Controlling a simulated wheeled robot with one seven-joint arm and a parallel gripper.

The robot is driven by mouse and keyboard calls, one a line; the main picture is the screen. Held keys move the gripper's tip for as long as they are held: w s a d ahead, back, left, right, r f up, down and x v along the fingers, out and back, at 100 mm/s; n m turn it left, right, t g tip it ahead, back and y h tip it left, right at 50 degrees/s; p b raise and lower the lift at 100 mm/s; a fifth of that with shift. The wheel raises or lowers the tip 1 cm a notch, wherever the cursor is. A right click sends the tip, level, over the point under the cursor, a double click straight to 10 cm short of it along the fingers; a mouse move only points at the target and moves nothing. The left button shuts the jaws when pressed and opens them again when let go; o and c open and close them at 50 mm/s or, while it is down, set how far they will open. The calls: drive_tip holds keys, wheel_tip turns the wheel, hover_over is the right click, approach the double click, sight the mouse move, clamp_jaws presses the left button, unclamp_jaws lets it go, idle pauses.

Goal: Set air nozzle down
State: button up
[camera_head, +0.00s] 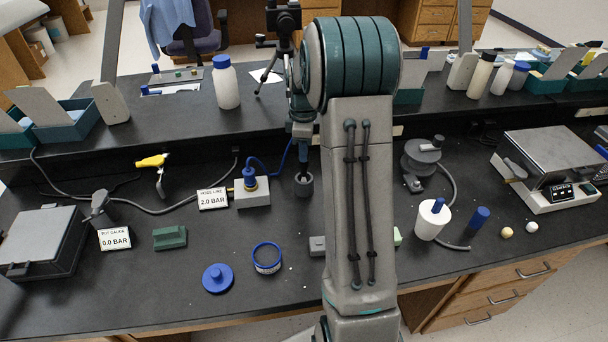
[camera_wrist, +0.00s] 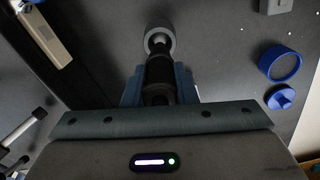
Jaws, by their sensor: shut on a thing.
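My gripper (camera_head: 301,132) is shut on the air nozzle (camera_head: 303,158), a dark slim body held pointing down. In the wrist view the dark nozzle (camera_wrist: 158,72) sits between the two blue-grey fingers of my gripper (camera_wrist: 158,88). A blue hose (camera_head: 268,170) runs up from the hose-line box (camera_head: 252,197) toward the nozzle. A small grey round holder (camera_head: 304,184) stands on the bench right under the nozzle and also shows in the wrist view (camera_wrist: 158,28). The nozzle tip lines up with the holder's opening; I cannot tell how deep it is.
A "HOSE LINE 2.0 BAR" sign (camera_head: 212,199) stands left of the holder. A blue ring-shaped pot (camera_head: 267,258) and a blue lid (camera_head: 218,278) lie nearer the front. A tripod (camera_head: 275,45) stands on the shelf behind.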

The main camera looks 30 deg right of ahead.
sight(304, 166)
drive_tip(key=shift+f, duration=3.35)
drive_tip(key=o, duration=1)
drive_tip(key=shift+r, duration=0.1)
wheel_tip(304, 166, up, 12)
drive_tip(key=shift+r, duration=0.1)
drive_tip(key=shift+s+a+r+m+t, duration=0.55)
drive_tip(key=shift+s+a+m, duration=1.75)
drive_tip(key=shift+s, duration=1.9)
drive_tip(key=shift+s+a+r+m+t, duration=0.5)
drive_tip(key=shift+s+a+m, duration=1.2)
drive_tip(key=shift+s+a, duration=1.9)
drive_tip(key=shift+s+a+r+m+t, duration=0.55)
drive_tip(key=shift+s+a+m, duration=1.45)
drive_tip(key=shift+s, duration=2.85)
